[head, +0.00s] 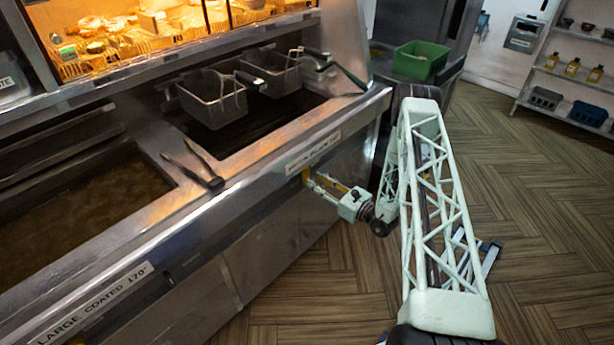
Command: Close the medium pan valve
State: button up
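A yellow valve handle (306,176) sits on the steel front panel of the fryer, just below a white label (313,152) whose text is too small to read surely. My gripper (315,182) reaches in from the right, and its fingertips are at the yellow handle. The two fingers show apart, with some yellow near them. I cannot tell whether they touch or grip the handle, and the fingers partly hide it. Above the valve is the fryer vat (262,125) with two wire baskets (212,98) hung over it.
A larger oil vat (70,205) is at the left, labelled "LARGE COATED 170°" (95,302). A black-handled tool (205,168) lies on the divider. A green crate (420,60) stands behind. The wooden floor at the right is mostly open, with shelves (570,75) at the back.

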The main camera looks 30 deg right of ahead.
aim_at(309, 176)
jog(key=shift+x, duration=2.95)
jog(key=shift+c, duration=0.4)
jog(key=c, duration=0.8)
